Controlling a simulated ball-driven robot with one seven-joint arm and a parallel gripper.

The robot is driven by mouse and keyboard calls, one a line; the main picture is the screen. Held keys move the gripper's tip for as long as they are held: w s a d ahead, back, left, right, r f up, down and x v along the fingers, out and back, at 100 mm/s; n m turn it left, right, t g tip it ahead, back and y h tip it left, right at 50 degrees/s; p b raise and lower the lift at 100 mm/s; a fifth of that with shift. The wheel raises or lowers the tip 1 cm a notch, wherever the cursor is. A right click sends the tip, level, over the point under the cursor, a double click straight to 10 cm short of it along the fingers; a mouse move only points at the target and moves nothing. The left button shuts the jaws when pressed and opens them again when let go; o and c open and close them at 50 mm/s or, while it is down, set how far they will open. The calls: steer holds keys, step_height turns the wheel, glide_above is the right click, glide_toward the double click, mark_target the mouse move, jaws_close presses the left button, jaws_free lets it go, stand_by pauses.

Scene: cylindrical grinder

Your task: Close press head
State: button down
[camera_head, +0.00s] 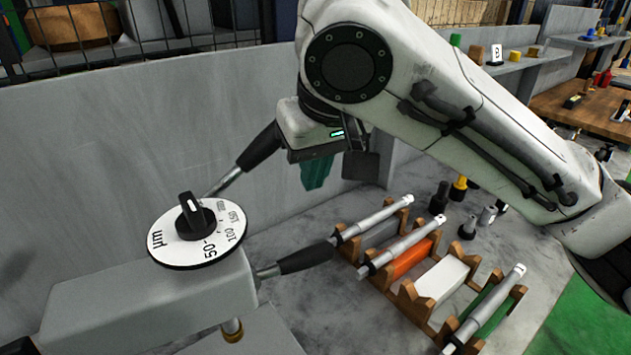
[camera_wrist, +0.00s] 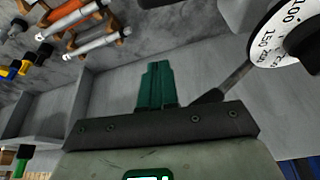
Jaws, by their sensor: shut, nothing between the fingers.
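The press head (camera_head: 150,295) is a grey block at the lower left of the head view. A white dial (camera_head: 168,238) marked in µm with a black knob (camera_head: 194,214) sits on top; the dial also shows at the upper right of the wrist view (camera_wrist: 268,40). One black-gripped lever (camera_head: 262,146) points up and right behind the dial, and another black-gripped lever (camera_head: 305,258) sticks out to the right. My gripper (camera_head: 317,172) has green fingers, shut and empty, right of the rear lever. In the wrist view the fingers (camera_wrist: 157,85) lie together, with the rear lever (camera_wrist: 235,80) to their right.
A wooden rack (camera_head: 408,300) holding several metal cylinders stands on the grey table right of the levers. Small black and yellow parts (camera_head: 458,188) stand behind it. A grey wall (camera_head: 110,150) with a wire mesh above runs behind the press head.

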step_height(320, 180, down, 9)
steer(key=shift+s+d+p, duration=0.15)
steer(key=shift+s+p, duration=0.15)
steer(key=shift+p, duration=0.1)
steer(key=shift+f, duration=0.15)
stand_by(0.4)
